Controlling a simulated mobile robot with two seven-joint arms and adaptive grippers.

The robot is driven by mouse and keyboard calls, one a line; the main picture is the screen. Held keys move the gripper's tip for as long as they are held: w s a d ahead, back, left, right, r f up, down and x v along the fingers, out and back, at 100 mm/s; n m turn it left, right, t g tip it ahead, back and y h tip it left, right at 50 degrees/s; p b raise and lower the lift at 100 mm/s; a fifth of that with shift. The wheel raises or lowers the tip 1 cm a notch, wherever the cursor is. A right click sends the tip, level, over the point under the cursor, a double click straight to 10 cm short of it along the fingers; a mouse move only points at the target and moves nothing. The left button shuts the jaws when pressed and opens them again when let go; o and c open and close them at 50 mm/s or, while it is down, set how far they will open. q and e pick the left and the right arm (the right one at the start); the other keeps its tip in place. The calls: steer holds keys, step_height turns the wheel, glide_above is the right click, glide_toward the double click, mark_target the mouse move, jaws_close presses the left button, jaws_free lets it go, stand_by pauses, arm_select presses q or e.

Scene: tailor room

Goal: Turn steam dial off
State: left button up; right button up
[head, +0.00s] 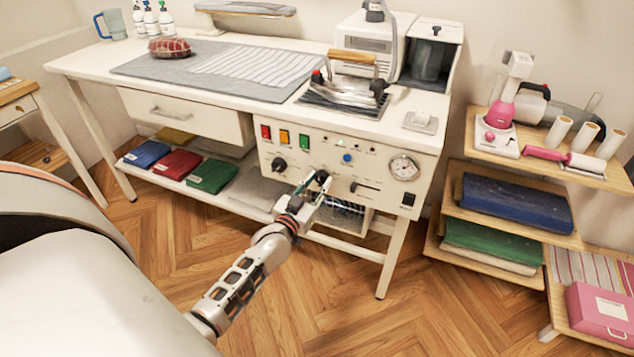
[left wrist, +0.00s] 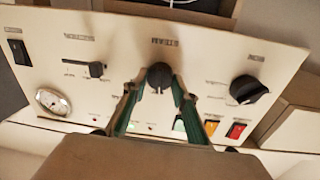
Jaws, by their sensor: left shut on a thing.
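A white control panel (head: 345,190) fills the front right of the ironing table. A black round dial (head: 322,177) sits low in its middle; it also shows in the left wrist view (left wrist: 158,76), where the picture is upside down and its label is too blurred to read surely. My left gripper (head: 315,187) is shut on this dial, with one green-lined finger on each side in the left wrist view. A second black dial (head: 279,164), left of it in the head view, is free and shows at right in the left wrist view (left wrist: 247,89). My right gripper is out of view.
Red, orange and green switches (head: 284,136), a blue button (head: 347,158), a slider (head: 364,187) and a gauge (head: 404,167) share the panel. An iron (head: 345,90) stands on the table above. Floor in front is clear.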

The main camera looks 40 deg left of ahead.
arm_select(q)
steer(key=shift+r+n+p, duration=0.2)
steer(key=shift+n+p, duration=0.15)
steer(key=shift+n, duration=0.55)
steer(key=n+p, duration=0.1)
steer(key=n, duration=0.2)
steer(key=shift+n, duration=0.3)
steer(key=shift+f+n, duration=0.1)
steer(key=shift+n, duration=0.4)
steer(key=n, duration=0.3)
steer(key=shift+f+n+p, duration=0.1)
steer(key=shift+n+p, duration=0.2)
steer(key=shift+p, duration=0.1)
steer(key=shift+a+n+y, duration=0.1)
steer(key=shift+n+y, duration=0.2)
steer(key=shift+n, duration=0.2)
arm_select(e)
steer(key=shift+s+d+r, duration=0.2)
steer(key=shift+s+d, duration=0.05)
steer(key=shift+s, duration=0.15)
arm_select(q)
steer(key=o, duration=1.1)
steer(key=shift+f, duration=0.1)
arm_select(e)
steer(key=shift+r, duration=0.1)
